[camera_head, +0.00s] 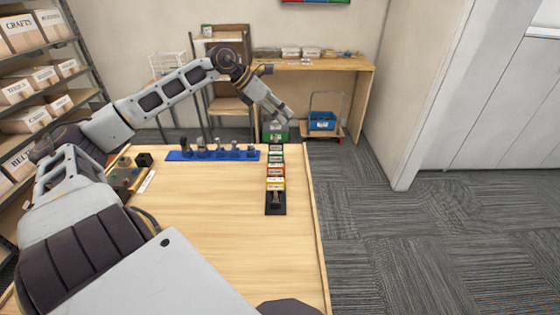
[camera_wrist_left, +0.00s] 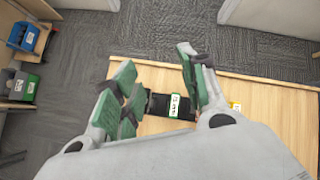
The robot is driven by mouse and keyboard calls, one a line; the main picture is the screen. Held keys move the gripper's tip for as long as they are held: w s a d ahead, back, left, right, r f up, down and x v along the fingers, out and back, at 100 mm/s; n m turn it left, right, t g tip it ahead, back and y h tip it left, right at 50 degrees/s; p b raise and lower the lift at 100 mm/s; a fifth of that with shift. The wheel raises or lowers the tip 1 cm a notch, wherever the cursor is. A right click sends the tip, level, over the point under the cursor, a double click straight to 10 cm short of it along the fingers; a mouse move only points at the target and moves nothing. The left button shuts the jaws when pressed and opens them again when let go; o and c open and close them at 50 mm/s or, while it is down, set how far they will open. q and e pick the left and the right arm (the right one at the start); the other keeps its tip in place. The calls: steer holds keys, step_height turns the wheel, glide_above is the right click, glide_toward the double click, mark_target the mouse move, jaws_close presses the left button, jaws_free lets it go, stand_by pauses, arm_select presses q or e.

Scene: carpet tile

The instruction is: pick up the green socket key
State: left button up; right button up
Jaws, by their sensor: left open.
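My left gripper (camera_head: 284,113) reaches over the far right part of the wooden table, above and beyond the far end of a black rack (camera_head: 275,210). In the left wrist view my left gripper (camera_wrist_left: 156,64) is open, its green-padded fingers spread and empty. A green-and-white labelled piece (camera_wrist_left: 175,105) on the black rack shows between and below the fingers, apart from them. I cannot tell for certain which is the green socket key. My right gripper is out of view.
A blue rack (camera_head: 212,155) with several upright metal pieces stands along the table's far edge. Small dark items (camera_head: 125,172) lie at the left. The middle of the wooden table (camera_head: 220,225) is clear. A blue bin (camera_head: 321,121) stands beyond the table.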

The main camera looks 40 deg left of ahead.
arm_select(q)
steer(key=m+g+y, duration=0.2)
steer(key=m+g, duration=0.2)
steer(key=m, duration=0.1)
glide_toward(272, 153)
steer(key=shift+w+r, duration=0.1)
steer(key=shift+r, duration=0.25)
steer(key=shift+f, duration=0.1)
steer(key=shift+x, duration=4.2)
steer(key=shift+w, duration=0.1)
steer(key=shift+f, duration=0.3)
steer(key=shift+x, duration=2.25)
